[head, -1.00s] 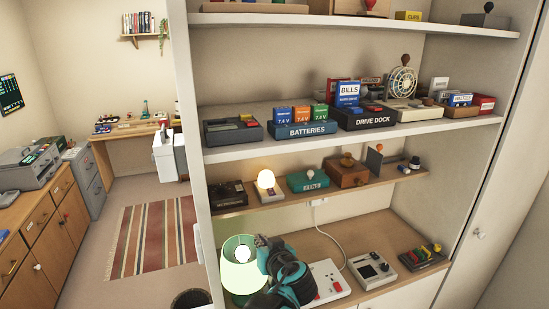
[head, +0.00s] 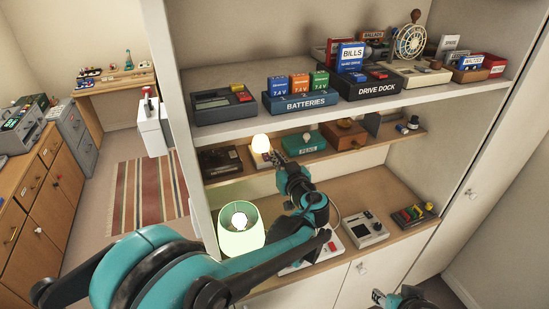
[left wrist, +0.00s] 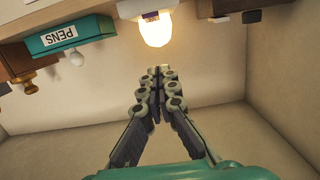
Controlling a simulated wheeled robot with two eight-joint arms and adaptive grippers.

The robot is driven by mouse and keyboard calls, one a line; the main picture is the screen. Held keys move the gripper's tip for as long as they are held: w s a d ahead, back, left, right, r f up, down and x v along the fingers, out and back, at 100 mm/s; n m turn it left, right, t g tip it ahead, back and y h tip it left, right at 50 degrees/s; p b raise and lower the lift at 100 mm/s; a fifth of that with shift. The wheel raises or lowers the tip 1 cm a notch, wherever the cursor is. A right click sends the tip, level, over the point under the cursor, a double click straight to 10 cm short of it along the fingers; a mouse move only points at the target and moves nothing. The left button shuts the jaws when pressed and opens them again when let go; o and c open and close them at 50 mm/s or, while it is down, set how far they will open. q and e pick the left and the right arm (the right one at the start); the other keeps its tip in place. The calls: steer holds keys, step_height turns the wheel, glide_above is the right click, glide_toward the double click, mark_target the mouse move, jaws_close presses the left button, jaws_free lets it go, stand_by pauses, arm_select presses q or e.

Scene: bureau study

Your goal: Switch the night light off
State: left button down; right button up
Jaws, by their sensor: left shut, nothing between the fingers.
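The night light (head: 261,144) is a small glowing rounded lamp on a pale base, on the narrow middle shelf. It looks lit; it also shows in the left wrist view (left wrist: 156,32), upside down. My left gripper (head: 280,157) is shut and empty, its tips in front of the night light's right side in the head view. In the left wrist view the fingertips (left wrist: 158,72) appear just below the light in the picture; I cannot tell whether they touch it. The front of its base is partly hidden. My right gripper (head: 384,298) shows only in part at the bottom edge.
A lit green table lamp (head: 240,237) stands on the lower shelf beside my left arm. A teal PENS box (head: 303,143) sits right of the night light, and a dark box (head: 219,161) left of it. The upper shelf (head: 240,128) hangs above.

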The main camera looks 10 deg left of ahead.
arm_select(q)
glide_above(266, 157)
steer(key=v, duration=0.2)
steer(key=shift+f, duration=0.6)
steer(key=shift+w+a+f, duration=0.1)
steer(key=shift+w+f, duration=0.1)
steer(key=shift+f, duration=0.4)
steer(key=shift+w+a+f, duration=0.1)
steer(key=shift+w+f, duration=0.15)
steer(key=shift+f, duration=1.15)
